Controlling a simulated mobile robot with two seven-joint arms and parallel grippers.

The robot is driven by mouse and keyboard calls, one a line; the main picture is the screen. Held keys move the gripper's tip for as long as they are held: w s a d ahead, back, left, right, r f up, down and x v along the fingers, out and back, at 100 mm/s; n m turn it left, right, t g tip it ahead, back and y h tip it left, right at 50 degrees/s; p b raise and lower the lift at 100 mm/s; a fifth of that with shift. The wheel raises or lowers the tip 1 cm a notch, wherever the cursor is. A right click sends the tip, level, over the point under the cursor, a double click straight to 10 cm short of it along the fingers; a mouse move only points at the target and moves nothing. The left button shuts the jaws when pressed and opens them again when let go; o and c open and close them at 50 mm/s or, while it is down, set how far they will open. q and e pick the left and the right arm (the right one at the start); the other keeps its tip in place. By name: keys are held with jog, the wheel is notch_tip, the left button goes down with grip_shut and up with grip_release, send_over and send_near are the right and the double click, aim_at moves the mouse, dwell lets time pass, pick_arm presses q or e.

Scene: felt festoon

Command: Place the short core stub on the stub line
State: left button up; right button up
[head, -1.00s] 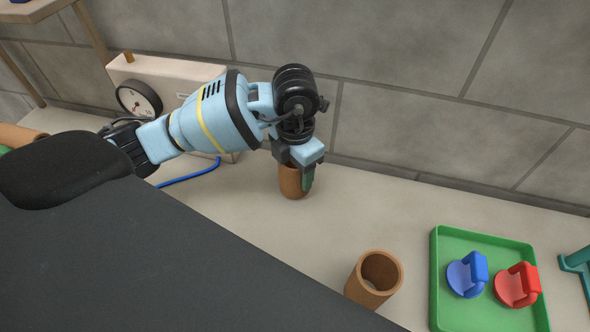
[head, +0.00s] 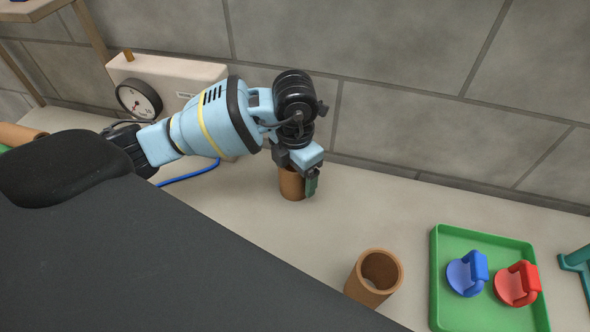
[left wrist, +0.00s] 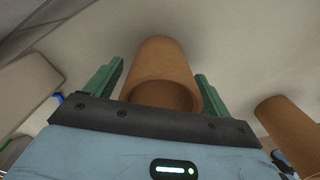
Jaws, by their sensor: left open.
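A brown cardboard tube (head: 291,185), which looks like the short core stub, stands upright on the pale bench below my left gripper (head: 299,182). In the left wrist view this tube (left wrist: 162,62) lies between the two green fingers of my left gripper (left wrist: 160,88). The jaws are open, with a gap showing beside the tube on each side. The gripper's body hides the tube's top in the head view. I cannot make out a stub line in either view. My right gripper is not in view.
A second, open brown tube (head: 374,278) stands nearer the front; it also shows in the left wrist view (left wrist: 290,124). A green tray (head: 444,303) holds a blue piece (head: 467,273) and a red piece (head: 517,284). A gauge box (head: 170,80) stands behind my arm, near the wall.

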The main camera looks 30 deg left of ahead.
pick_arm(q)
notch_tip(320, 180, up, 12)
jog(key=p, duration=0.1)
jog(key=shift+r, duration=0.15)
dwell(0.7)
